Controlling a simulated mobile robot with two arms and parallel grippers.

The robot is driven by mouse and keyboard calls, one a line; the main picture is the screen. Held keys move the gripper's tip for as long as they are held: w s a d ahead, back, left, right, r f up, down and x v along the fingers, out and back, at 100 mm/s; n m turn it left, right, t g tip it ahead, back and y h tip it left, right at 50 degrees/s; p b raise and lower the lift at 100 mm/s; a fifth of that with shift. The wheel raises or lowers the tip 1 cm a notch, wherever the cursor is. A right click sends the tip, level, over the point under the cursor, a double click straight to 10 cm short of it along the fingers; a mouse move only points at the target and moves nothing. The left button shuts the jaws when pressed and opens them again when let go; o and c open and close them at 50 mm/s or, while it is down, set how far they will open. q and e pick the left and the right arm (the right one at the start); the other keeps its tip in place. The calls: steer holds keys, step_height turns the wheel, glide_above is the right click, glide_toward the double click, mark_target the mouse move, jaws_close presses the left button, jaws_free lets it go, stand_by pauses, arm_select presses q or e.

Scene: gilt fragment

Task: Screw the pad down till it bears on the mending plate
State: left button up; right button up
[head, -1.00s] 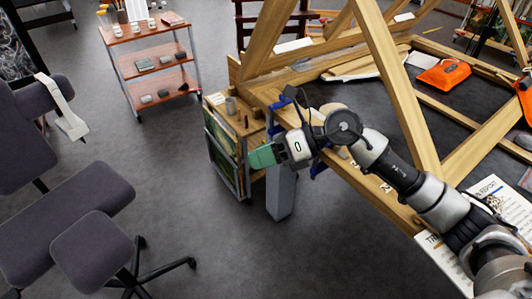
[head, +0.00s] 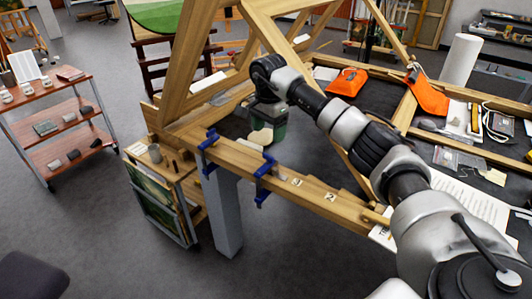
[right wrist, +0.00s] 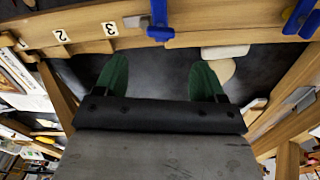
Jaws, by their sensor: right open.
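Two blue clamps grip the wooden beam (head: 235,158), a left one (head: 208,142) and a right one (head: 265,178). Both also show at the top of the right wrist view, one near the middle (right wrist: 160,20) and one at the right edge (right wrist: 298,16). I cannot make out the pad or the mending plate for certain. My right gripper (head: 268,128) is beyond the beam in the head view, pointing down. Its green fingers (right wrist: 158,78) are apart with nothing held between them; the clamps lie beyond the fingertips. My left gripper is not in view.
Pale blocks (right wrist: 225,52) lie near the right finger. Number labels (head: 330,196) mark the beam. Timber struts rise around my right arm. An orange pouch (head: 348,81) lies behind it.

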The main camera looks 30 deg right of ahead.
mark_target(268, 155)
step_height(268, 155, down, 9)
steer(key=shift+r+p, duration=0.2)
steer(key=shift+p, duration=0.5)
steer(key=c, duration=0.9)
